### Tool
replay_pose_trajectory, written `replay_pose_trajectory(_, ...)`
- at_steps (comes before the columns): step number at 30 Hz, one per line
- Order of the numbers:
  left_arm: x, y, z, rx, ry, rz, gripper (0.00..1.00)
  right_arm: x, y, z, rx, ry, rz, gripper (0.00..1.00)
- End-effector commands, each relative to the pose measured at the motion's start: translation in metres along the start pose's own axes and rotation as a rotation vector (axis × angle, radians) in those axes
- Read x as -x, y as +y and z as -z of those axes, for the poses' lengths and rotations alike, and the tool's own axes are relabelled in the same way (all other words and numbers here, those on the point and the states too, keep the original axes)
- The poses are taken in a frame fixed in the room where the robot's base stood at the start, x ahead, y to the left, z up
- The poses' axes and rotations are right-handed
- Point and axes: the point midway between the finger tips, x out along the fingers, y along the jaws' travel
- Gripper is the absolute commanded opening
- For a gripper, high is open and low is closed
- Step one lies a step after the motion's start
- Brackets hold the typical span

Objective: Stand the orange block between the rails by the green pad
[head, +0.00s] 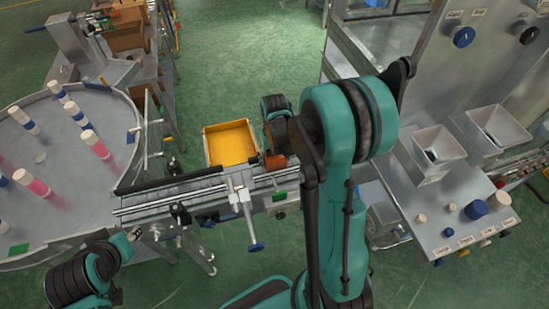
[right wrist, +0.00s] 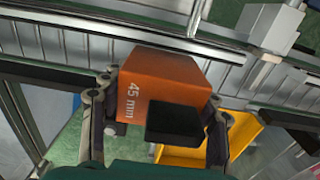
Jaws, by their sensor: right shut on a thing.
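The orange block (right wrist: 165,80), marked "45 mm", is between the two fingers of my right gripper (right wrist: 160,112), which is shut on it. In the head view my right gripper (head: 277,150) holds the orange block (head: 275,164) at the right end of the railed conveyor (head: 185,197). In the wrist view the rails (right wrist: 60,65) run just beyond the block; I cannot tell whether it touches them. A small green patch (head: 279,197) shows on the conveyor's near side, and another green patch (head: 18,249) lies on the round table. My left gripper (head: 134,234) is small and unclear at lower left.
A yellow bin (head: 230,143) stands behind the conveyor. A metal clamp with a blue-ended handle (head: 246,210) crosses the rails left of the block. A bench with hoppers (head: 437,150) is at right.

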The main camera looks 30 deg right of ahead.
Motion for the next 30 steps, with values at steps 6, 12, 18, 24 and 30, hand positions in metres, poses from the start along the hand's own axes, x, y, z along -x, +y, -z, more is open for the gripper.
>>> replay_pose_trajectory(6,-0.012,0.0,-0.009,0.0,0.0,0.0,0.4,-0.021,0.0,0.0,0.0,0.0,0.0,0.22)
replay_pose_trajectory(12,-0.018,0.0,-0.013,0.0,0.0,0.0,0.4,-0.033,0.0,0.0,0.0,0.0,0.0,0.22)
replay_pose_trajectory(18,-0.021,0.0,-0.015,0.0,0.0,0.0,0.4,-0.038,0.0,0.0,0.0,0.0,0.0,0.22)
replay_pose_trajectory(24,-0.021,0.0,-0.015,0.0,0.0,0.0,0.4,-0.038,0.0,0.0,0.0,0.0,0.0,0.22)
replay_pose_trajectory(30,-0.021,0.0,-0.015,0.0,0.0,0.0,0.4,-0.038,0.0,0.0,0.0,0.0,0.0,0.22)
